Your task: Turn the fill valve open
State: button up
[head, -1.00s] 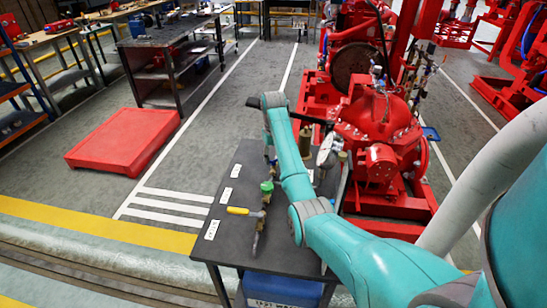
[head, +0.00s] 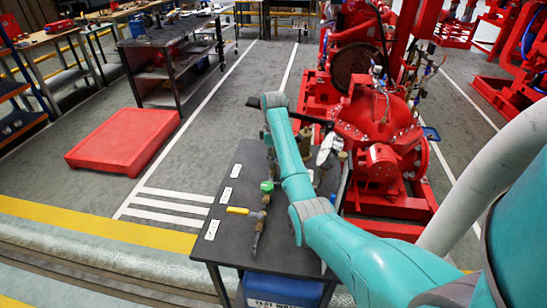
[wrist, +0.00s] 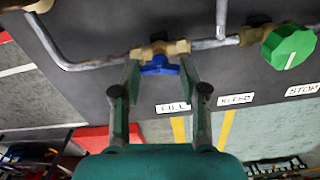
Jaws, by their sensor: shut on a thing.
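The fill valve is a brass body with a blue handle (wrist: 160,66) on a grey pipe, above the FILL label (wrist: 173,108) in the wrist view. My gripper (wrist: 159,68) is shut on the blue handle, with one finger on each side of it. The fingers cover parts of the brass body. In the head view my arm hides the valve and most of my gripper. The FILL label's writing is too small to read there.
A green knob (wrist: 289,46) sits right of the valve on the same pipework; it shows in the head view (head: 267,187) too. A yellow-handled valve (head: 238,210) is nearer on the dark bench (head: 275,260). The red pump (head: 375,120) stands right, a red platform (head: 125,140) left.

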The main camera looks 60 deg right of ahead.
jog(key=shift+n, duration=0.5)
jog(key=o, duration=1.1)
jog(key=shift+o, duration=0.2)
jog(key=shift+m, duration=0.3)
